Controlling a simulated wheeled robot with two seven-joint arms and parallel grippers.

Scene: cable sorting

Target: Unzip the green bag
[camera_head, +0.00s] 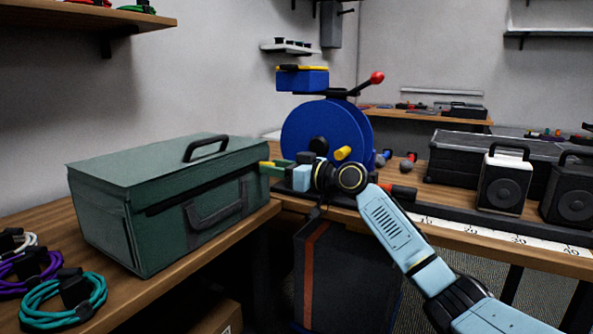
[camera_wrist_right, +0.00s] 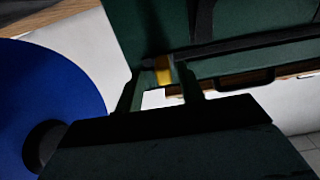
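The green bag (camera_head: 165,190) sits closed on the wooden table at the left, with a dark handle on its lid and another on its front. My right gripper (camera_head: 266,168) reaches in from the right, at the bag's right end near lid height. In the right wrist view, its two fingers (camera_wrist_right: 163,80) are apart, with a small yellow tab (camera_wrist_right: 163,70) between their tips beside the green bag (camera_wrist_right: 258,62). I cannot tell whether the tab touches either finger. My left gripper is not in view.
A blue cable reel (camera_head: 310,135) stands close behind my right gripper. Coiled cables (camera_head: 62,299) lie at the table's front left. A dark box with an orange stripe (camera_head: 345,275) is below the table.

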